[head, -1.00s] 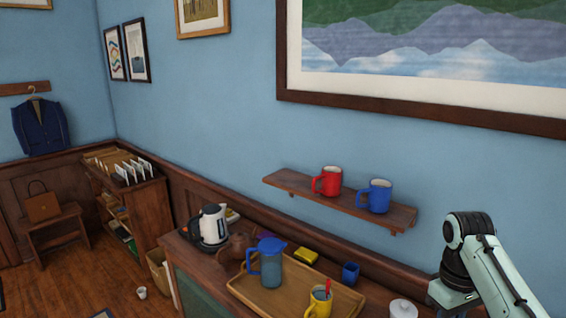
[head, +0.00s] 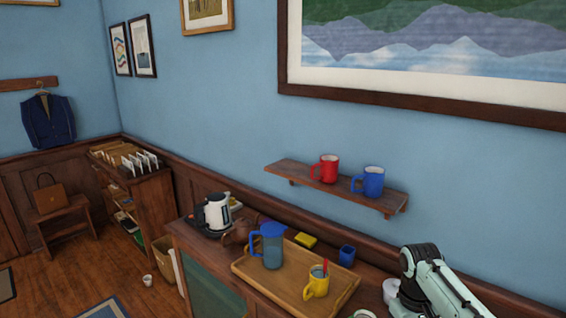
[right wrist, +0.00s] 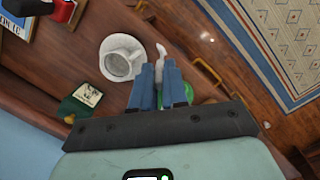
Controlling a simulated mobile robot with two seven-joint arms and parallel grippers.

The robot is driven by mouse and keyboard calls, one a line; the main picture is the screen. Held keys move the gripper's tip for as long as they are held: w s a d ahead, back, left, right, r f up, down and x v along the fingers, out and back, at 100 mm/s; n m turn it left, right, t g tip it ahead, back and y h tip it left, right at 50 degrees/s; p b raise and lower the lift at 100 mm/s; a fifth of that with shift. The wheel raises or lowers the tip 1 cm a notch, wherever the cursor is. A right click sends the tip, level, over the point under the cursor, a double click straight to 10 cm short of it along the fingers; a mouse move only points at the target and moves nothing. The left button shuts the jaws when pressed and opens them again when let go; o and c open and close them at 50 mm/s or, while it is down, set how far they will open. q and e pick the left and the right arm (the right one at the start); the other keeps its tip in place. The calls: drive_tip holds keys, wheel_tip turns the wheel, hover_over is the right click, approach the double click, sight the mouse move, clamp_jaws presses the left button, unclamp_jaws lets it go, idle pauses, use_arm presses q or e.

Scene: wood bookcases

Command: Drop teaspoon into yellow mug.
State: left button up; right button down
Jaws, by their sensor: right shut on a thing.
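The yellow mug (head: 316,286) stands on the wooden tray in the head view, with a red-handled thing sticking up out of it. My right gripper (right wrist: 158,68) is shut in the right wrist view, with a slim pale thing (right wrist: 161,49), apparently the teaspoon, between its blue fingers. The yellow mug is not seen there. In the head view my right arm is at the lower right, its gripper hidden. My left gripper is out of view.
The tray (head: 340,300) also holds a blue-lidded jug (head: 269,246). A kettle (head: 214,212) and a blue cup (head: 347,255) stand on the cabinet top. A shelf above holds red (head: 326,169) and blue (head: 370,182) mugs. A small green packet (right wrist: 80,103) lies near the saucer.

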drive_tip(key=s+a+f+m, duration=0.1)
drive_tip(key=a+f, duration=0.4)
drive_tip(key=f, duration=0.5)
drive_tip(key=s+a+f+m, duration=0.1)
drive_tip(key=a+f, duration=0.4)
drive_tip(key=f, duration=0.5)
drive_tip(key=shift+s+a+y, duration=0.25)
drive_tip(key=shift+a+y, duration=0.05)
drive_tip(key=shift+a, duration=0.05)
drive_tip(key=shift+f, duration=0.1)
